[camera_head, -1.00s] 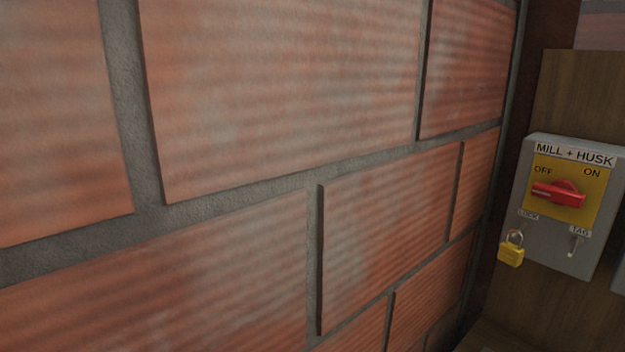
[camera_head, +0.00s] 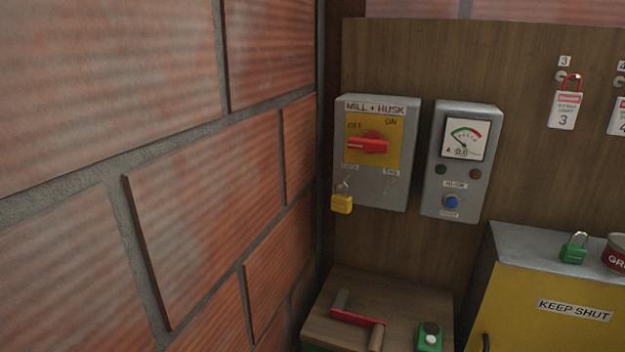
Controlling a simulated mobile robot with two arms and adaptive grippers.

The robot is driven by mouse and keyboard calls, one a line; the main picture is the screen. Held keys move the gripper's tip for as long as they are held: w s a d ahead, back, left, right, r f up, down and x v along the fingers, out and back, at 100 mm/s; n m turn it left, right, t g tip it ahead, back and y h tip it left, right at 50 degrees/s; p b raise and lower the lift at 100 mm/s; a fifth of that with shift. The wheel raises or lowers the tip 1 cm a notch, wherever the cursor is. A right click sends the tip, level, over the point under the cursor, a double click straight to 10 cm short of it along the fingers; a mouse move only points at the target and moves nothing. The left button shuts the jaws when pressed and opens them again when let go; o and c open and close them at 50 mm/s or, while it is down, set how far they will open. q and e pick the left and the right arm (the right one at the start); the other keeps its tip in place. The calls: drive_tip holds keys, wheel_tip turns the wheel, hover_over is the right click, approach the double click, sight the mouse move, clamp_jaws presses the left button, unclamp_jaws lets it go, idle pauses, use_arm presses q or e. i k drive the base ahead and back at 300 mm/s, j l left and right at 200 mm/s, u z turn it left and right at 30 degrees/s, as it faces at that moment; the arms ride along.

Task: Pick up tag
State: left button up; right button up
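Two white and red tags hang on the wooden board at the right. The tag marked 3 (camera_head: 564,110) hangs from a peg by a red loop. The tag marked 4 (camera_head: 618,116) hangs beside it, cut by the right picture edge. The grey MILL + HUSK switch box (camera_head: 376,152) has a red handle (camera_head: 367,143) pointing toward OFF. A yellow padlock (camera_head: 342,204) hangs at its LOCK point, and no tag shows at its TAG point. Neither of my grippers is in view.
A grey meter box (camera_head: 462,160) with a blue button is right of the switch box. A yellow KEEP SHUT cabinet (camera_head: 540,320) carries a green padlock (camera_head: 574,248) and a red tin (camera_head: 615,252). A brick wall (camera_head: 120,150) fills the left.

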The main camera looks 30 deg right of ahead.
sight(565, 105)
drive_tip(key=z, duration=2.1)
